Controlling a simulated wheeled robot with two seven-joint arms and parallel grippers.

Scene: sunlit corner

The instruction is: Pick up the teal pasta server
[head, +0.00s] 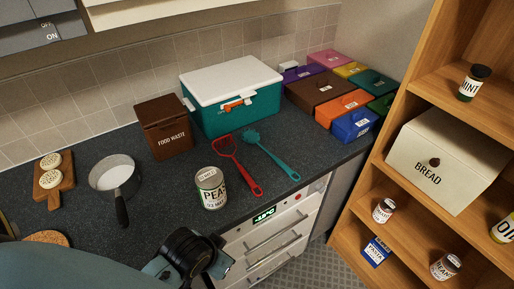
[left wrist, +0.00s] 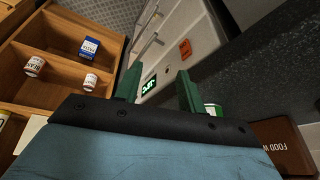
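The teal pasta server (head: 272,155) lies flat on the dark counter in the head view. Its toothed head points to the teal box and its handle points toward the front edge. A red slotted utensil (head: 239,166) lies just left of it. My left gripper (left wrist: 157,88) shows two green fingers spread apart with nothing between them. In the head view my left arm comes in from the lower left, and its dark wrist is near the counter's front edge, apart from the server. The server does not show in the left wrist view. My right gripper is not in view.
A peas can (head: 211,188) stands between my left arm and the utensils. A food waste box (head: 164,127) and a teal box with white lid (head: 233,99) stand behind. A saucepan (head: 115,177) is at left. Coloured boxes (head: 321,88) fill the back right, beside a wooden shelf (head: 411,90).

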